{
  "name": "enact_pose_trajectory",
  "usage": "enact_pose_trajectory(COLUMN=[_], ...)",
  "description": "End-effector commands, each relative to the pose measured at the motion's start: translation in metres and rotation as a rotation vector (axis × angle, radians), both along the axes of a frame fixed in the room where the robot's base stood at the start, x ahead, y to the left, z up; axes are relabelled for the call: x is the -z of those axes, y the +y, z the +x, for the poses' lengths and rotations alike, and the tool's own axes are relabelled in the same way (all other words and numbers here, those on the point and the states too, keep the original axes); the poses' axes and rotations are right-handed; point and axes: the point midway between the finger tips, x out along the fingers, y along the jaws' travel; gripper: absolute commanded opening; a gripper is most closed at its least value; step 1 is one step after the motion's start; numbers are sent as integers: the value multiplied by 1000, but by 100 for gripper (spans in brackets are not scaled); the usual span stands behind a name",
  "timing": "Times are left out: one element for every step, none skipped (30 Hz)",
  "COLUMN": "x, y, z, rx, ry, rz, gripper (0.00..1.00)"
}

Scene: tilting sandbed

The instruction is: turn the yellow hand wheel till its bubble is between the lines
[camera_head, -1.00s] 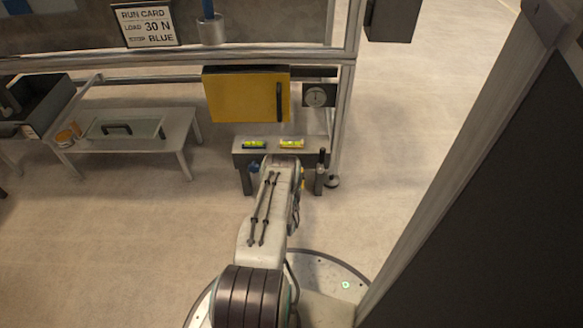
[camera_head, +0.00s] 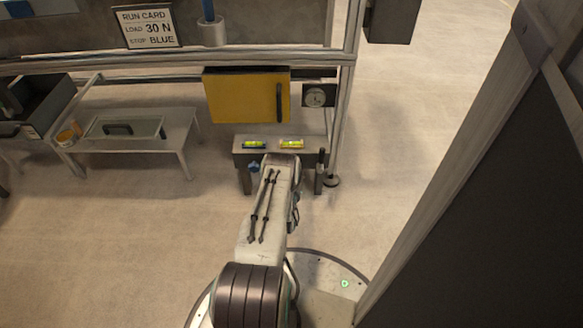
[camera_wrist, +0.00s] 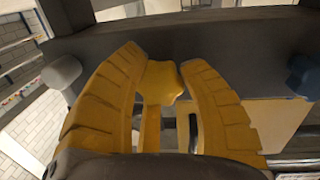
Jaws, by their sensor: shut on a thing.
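The yellow hand wheel (camera_wrist: 161,82) sits on the front of the grey bench block, in the middle of the wrist view. My gripper (camera_wrist: 158,68) is shut on it, one yellow finger on each side. In the head view my arm hides the wheel. The yellow-ended vial (camera_head: 291,143) lies on top of the block (camera_head: 239,151), on the right. It is bright yellow-green; its bubble is too small to place against the lines. The blue-ended vial (camera_head: 254,144) lies to its left. A blue hand wheel (camera_wrist: 303,75) is at the right of the wrist view.
A grey knob (camera_wrist: 61,71) stands left of my fingers in the wrist view. A dark upright lever (camera_head: 320,170) is at the block's right end. Above are a yellow box (camera_head: 246,97) and a dial (camera_head: 317,96). A low table (camera_head: 185,133) stands left; open floor lies between.

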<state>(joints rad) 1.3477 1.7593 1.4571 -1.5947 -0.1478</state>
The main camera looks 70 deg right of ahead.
Motion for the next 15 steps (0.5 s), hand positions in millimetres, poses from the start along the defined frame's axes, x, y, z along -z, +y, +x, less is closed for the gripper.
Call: enact_pose_trajectory(x=[-1,-1,-1,-1,-1,-1,-1,-1,-1,-1,-1,-1,-1,-1,-1], y=[-1,-1,-1,-1,-1,-1,-1,-1,-1,0,-1,0,0,0,0], z=[2,2,2,2,2,2,2,2,2,2,2,2,2,2,1], rx=[-2,-2,-2,-2,-2,-3,-3,-4,-4,-4,-4,-3,-2,-2,-2], ry=[-1,-1,-1,-1,-1,0,0,0,0,0,0,0,0,0,0], rz=[-3,-3,-3,-3,-3,-3,-3,-4,-4,-4,-4,-3,-3,-3,-3], gripper=[8,8,8,8,8,8,8,8,44,46,49,52,55,58,61])
